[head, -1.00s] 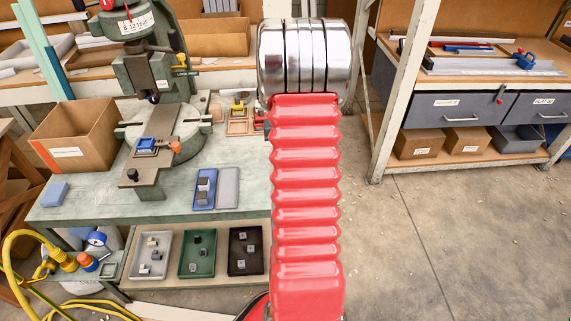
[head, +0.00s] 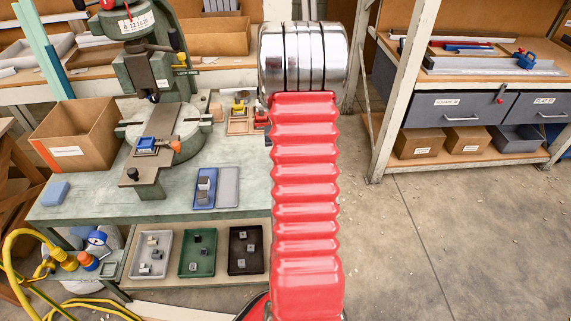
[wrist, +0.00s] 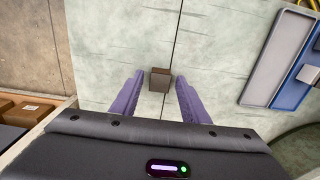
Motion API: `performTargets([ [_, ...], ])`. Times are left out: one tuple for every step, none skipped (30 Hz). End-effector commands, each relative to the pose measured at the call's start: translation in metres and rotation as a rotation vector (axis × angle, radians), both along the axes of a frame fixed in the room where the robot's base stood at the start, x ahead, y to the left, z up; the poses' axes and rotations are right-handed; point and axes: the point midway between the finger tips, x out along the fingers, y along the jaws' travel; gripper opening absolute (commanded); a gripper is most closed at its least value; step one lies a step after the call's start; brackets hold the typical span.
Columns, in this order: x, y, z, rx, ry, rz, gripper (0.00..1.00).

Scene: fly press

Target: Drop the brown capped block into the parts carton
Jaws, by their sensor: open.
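The brown capped block (wrist: 160,80) stands on the pale bench top in the wrist view, with a brown top and a darker grey side. My gripper (wrist: 158,88) is open, with one purple finger on each side of the block and a visible gap on both sides. In the head view my red arm hides the gripper and the block. The parts carton (head: 92,155) is an open brown box with an orange edge and a white label, at the left of the bench beside the press.
The green press (head: 165,75) stands right of the carton. A blue tray (head: 204,200) with grey blocks and a grey tray (head: 228,188) lie near the bench's front edge. Several small trays sit on the lower shelf. The floor at right is clear.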

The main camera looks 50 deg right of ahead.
Motion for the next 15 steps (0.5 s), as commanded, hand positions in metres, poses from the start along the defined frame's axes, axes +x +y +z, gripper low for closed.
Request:
performTargets([
  [0.0, 0.0, 0.0, 0.0, 0.0, 0.0, 0.41],
  [0.0, 0.0, 0.0, 0.0, 0.0, 0.0, 0.41],
  [0.0, 0.0, 0.001, 0.0, 0.0, 0.0, 0.41],
  [0.0, 0.0, 0.001, -0.001, -0.001, 0.0, 0.41],
  [0.0, 0.0, 0.002, -0.001, -0.001, 0.0, 0.41],
  [0.0, 0.0, 0.004, -0.001, -0.001, 0.0, 0.41],
  [0.0, 0.0, 0.006, -0.001, -0.001, 0.0, 0.41],
  [0.0, 0.0, 0.008, -0.001, -0.001, 0.0, 0.41],
  [0.0, 0.0, 0.012, -0.001, -0.001, 0.0, 0.41],
  [0.0, -0.001, 0.015, -0.002, -0.001, 0.0, 0.41],
  [0.001, -0.001, 0.019, -0.002, -0.002, 0.0, 0.41],
  [0.001, -0.001, 0.025, -0.003, -0.003, 0.0, 0.41],
  [0.0, -0.001, 0.029, -0.003, -0.003, 0.0, 0.41],
  [0.001, -0.001, 0.034, -0.003, -0.003, 0.0, 0.41],
  [0.001, -0.001, 0.041, -0.003, -0.003, 0.0, 0.41],
])
